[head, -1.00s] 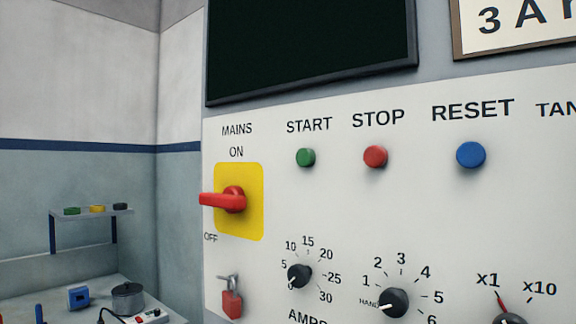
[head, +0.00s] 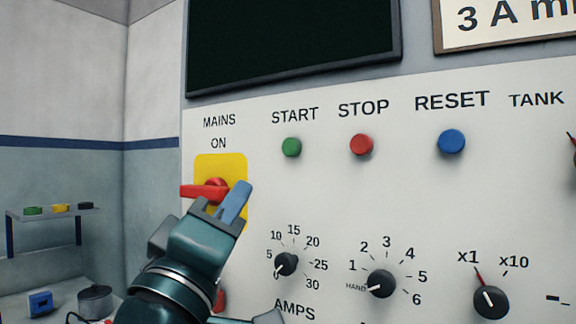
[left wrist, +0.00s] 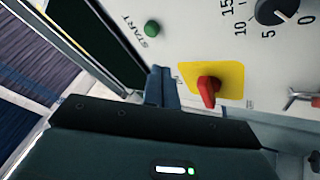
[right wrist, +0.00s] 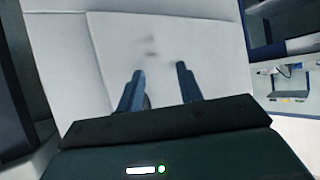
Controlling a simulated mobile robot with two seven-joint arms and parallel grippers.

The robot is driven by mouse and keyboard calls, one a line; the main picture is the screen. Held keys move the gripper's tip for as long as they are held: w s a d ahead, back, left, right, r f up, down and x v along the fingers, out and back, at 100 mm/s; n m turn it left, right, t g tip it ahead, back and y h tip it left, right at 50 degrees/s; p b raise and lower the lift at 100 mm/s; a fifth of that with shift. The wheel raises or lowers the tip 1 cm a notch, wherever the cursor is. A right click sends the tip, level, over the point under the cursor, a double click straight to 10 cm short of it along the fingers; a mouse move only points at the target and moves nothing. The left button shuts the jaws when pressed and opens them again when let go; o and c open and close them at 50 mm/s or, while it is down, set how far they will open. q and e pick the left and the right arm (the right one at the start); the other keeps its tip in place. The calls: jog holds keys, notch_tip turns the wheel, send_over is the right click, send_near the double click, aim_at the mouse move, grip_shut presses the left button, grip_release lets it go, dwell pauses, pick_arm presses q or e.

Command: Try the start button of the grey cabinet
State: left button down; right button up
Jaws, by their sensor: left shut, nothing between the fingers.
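The green start button (head: 291,147) sits on the white panel (head: 330,210) of the grey cabinet, under the word START. It also shows in the left wrist view (left wrist: 152,27). My left gripper (head: 238,200) is shut and empty, in front of the yellow mains plate (head: 235,165), below and left of the start button. It hides part of the plate and of the red mains handle (head: 202,191), which lies level. I cannot tell whether it touches the handle. My right gripper (right wrist: 160,90) is open and empty, facing a pale surface; it is out of the head view.
The red stop button (head: 361,145) and blue reset button (head: 451,142) are right of the start button. Dials for amps (head: 286,264), hand steps (head: 381,284) and range (head: 491,301) are below. A wall shelf (head: 55,213) with coloured items is at the left.

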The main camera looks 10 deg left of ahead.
aim_at(291, 147)
pick_arm(q)
jog(key=s+r+n+t, duration=0.1)
jog(key=s+r+t, duration=0.1)
jog(key=s+r, duration=0.2)
jog(key=shift+r, duration=0.85)
jog(key=shift+d, duration=0.1)
pick_arm(e)
jog(key=shift+r, duration=0.1)
pick_arm(q)
jog(key=w+d, duration=0.1)
jog(key=w, duration=0.1)
jog(key=w+d+p, duration=0.1)
jog(key=w, duration=0.2)
jog(key=w+d+p, duration=0.1)
jog(key=w, duration=0.2)
jog(key=shift+w, duration=0.2)
pick_arm(e)
jog(key=shift+s+d+r, duration=0.1)
jog(key=shift+d+r, duration=0.05)
jog(key=shift+d, duration=0.2)
pick_arm(q)
jog(key=shift+w, duration=0.1)
dwell(0.8)
